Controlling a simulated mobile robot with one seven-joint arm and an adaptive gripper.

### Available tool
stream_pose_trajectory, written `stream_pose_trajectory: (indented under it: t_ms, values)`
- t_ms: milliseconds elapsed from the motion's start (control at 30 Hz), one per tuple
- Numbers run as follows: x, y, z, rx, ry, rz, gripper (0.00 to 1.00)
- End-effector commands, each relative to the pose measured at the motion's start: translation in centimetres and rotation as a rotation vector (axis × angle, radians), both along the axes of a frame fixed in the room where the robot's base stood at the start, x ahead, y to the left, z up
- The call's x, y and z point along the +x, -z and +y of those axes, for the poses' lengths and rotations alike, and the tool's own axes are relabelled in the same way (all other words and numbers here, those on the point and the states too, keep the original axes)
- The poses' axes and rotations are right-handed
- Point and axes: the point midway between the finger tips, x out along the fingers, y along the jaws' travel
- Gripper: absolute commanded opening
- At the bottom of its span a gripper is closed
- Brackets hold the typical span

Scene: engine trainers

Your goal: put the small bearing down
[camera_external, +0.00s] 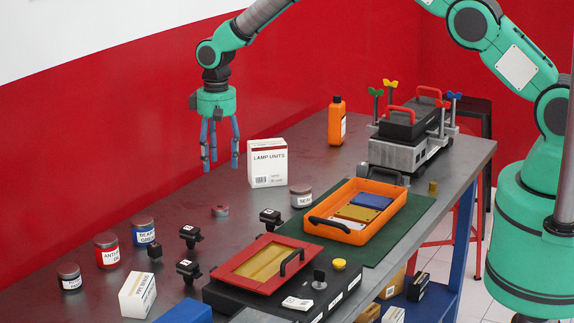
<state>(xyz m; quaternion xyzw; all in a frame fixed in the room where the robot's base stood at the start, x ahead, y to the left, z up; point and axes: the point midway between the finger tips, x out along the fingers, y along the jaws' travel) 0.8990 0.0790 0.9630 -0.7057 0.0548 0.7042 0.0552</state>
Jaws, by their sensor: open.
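A small round metal piece with a reddish centre, which looks like the small bearing (220,211), lies on the bare grey table behind the black clamps. My gripper (213,162) hangs above the back of the table, left of the white lamp units box. Its blue-grey fingers point down, are spread apart and hold nothing. The fingertips are above the bearing in the picture and apart from it. How high they are over the table is hard to tell.
A lamp units box (267,163) and a grey-lidded tin (301,196) stand to the right. Labelled jars (106,250) stand at the left. Small black clamps (190,235) are in front. An orange tray (395,215) with coloured packs sits on a green mat (415,233).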

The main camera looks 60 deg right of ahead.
Motion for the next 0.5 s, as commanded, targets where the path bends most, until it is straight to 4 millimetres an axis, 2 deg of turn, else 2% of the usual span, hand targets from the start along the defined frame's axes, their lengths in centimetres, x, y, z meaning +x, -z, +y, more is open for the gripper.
stream_pose_trajectory:
  t_ms: [167,267,500]
  values:
    - [-0.6,-3.1,-0.3,0.001,-0.004,-0.017,0.54]
    - [-1.4,-5.7,-0.6,0.002,-0.008,-0.031,0.54]
    - [-4.3,-13.4,-1.5,0.005,-0.022,-0.074,0.54]
